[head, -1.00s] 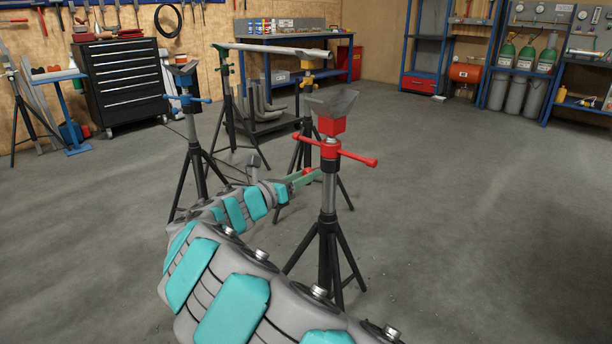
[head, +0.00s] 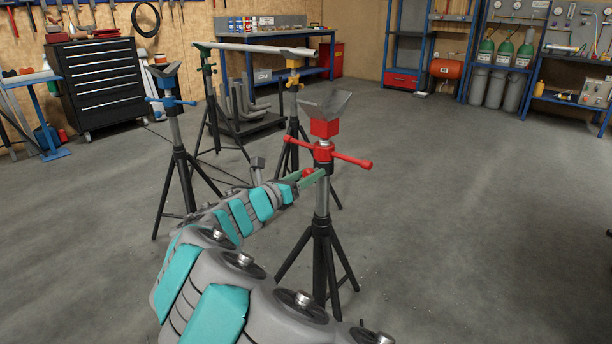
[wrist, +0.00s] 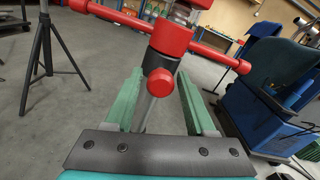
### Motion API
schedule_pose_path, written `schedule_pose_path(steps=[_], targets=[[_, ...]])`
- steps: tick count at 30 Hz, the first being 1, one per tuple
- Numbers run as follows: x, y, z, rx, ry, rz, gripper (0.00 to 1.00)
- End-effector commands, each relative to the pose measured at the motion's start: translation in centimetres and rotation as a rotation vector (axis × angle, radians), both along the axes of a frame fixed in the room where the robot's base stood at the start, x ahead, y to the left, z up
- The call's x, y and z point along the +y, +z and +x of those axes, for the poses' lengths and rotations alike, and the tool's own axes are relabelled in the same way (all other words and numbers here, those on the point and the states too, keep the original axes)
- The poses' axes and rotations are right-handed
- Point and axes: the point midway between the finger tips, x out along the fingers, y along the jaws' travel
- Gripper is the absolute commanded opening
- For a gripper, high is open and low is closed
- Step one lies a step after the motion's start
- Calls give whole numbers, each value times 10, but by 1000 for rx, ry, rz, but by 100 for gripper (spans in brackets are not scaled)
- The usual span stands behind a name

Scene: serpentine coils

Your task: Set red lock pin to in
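The red stand (head: 323,128) has a red collar, a red crossbar handle and a grey V-shaped head on black tripod legs. Its red lock pin (wrist: 160,82) shows as a round knob below the collar in the wrist view. In the head view the knob (head: 307,172) shows beside the post. My gripper (wrist: 159,95) is open, with one green finger on each side of the pin and gaps to both. In the head view my gripper (head: 309,181) is at the stand's post. How deep the pin sits cannot be told.
A blue-handled stand (head: 172,102) is at the left. A yellow-collared stand (head: 293,82) and a green-topped stand (head: 207,70) carry a long pipe (head: 255,49) behind. A blue cart-like object (wrist: 265,95) is at the right in the wrist view. The floor at right is clear.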

Motion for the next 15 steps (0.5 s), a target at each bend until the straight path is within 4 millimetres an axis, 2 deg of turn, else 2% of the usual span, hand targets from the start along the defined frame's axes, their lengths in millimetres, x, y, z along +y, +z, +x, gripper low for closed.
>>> schedule_pose_path(steps=[3, 11, 15], targets=[[0, 0, 0, 0, 0, 0, 68], [1, 0, -2, 0, 0, 0, 68], [10, 0, -11, 0, 2, -1, 68]])
